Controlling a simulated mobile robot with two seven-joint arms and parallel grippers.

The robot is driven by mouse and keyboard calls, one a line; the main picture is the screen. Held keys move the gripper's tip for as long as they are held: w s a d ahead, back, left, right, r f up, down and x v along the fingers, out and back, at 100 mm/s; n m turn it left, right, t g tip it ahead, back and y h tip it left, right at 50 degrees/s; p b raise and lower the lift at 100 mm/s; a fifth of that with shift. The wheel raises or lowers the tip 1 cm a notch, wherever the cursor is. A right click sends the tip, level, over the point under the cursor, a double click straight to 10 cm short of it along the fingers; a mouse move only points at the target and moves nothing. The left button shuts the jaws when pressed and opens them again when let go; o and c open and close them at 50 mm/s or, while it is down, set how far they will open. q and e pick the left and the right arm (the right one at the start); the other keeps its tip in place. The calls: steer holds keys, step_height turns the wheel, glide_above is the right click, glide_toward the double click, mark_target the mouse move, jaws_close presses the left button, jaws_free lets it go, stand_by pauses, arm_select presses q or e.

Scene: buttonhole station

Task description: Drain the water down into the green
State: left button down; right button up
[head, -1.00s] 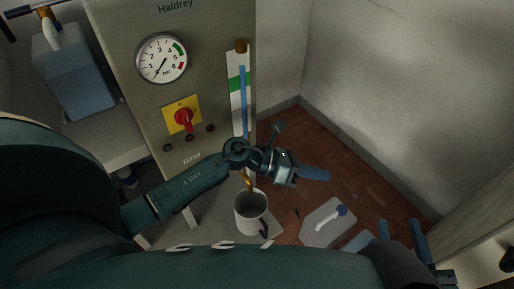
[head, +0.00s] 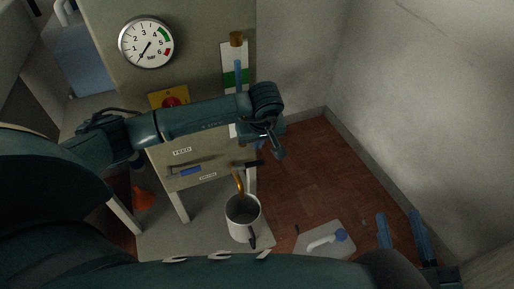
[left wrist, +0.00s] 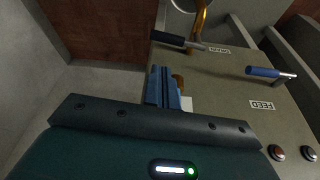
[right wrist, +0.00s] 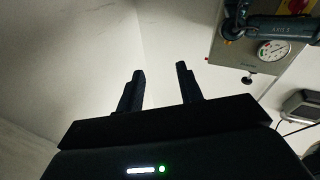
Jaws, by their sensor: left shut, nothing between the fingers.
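The sight glass (head: 237,65) has a white, green and white scale behind a blue water column. The water's top stands above the green band (head: 236,78); my left arm hides the lower part. The black-handled drain lever (left wrist: 167,38) lies beside its label (left wrist: 218,50), with the brass spout (head: 239,184) over a white mug (head: 237,226). The blue feed lever (left wrist: 262,72) is beside its FEED label. My left gripper (left wrist: 161,68) is shut and empty, its tips near the black handle, with no contact evident. My right gripper (head: 397,214) is open and empty at lower right.
A pressure gauge (head: 146,43) with its needle near 0 and a partly hidden red knob (head: 171,103) are on the panel.

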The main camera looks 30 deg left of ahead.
arm_select(q)
steer(key=b+x, duration=0.3)
steer(key=x, duration=0.6)
steer(key=shift+s+d, duration=0.1)
arm_select(e)
steer(key=shift+a+f+m+y, duration=0.1)
steer(key=shift+a+m+y, duration=0.2)
steer(key=shift+y, duration=0.1)
